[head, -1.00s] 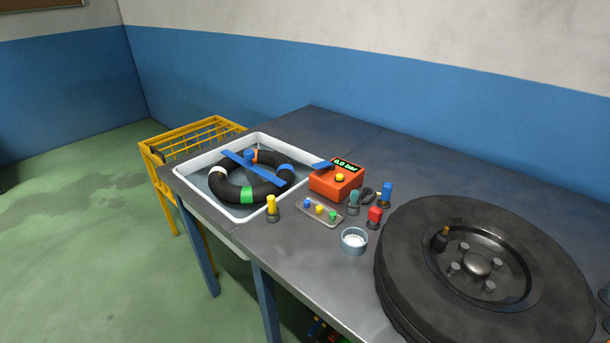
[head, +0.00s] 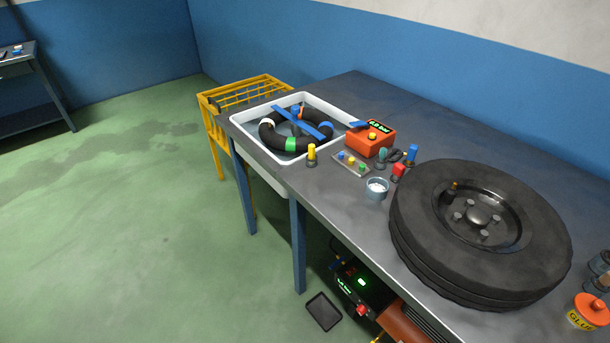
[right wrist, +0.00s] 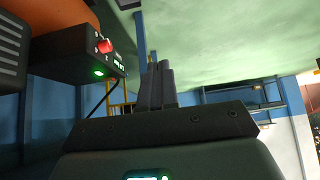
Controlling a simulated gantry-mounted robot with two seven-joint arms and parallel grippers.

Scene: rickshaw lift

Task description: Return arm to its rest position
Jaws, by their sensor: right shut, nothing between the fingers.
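My right gripper (right wrist: 158,84) shows in the right wrist view with its dark fingers together and nothing between them. It is low, near a black box (right wrist: 100,52) with a red knob and a green light, and touches nothing that I can see. Neither of my grippers shows in the head view, and my left gripper is in no view.
The workbench (head: 370,95) holds a white tray (head: 240,127) with a black ring, an orange gauge box (head: 370,143), several small coloured parts and a large tyre (head: 420,240). A yellow wire basket (head: 210,110) stands behind. The green floor (head: 120,230) at left is clear.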

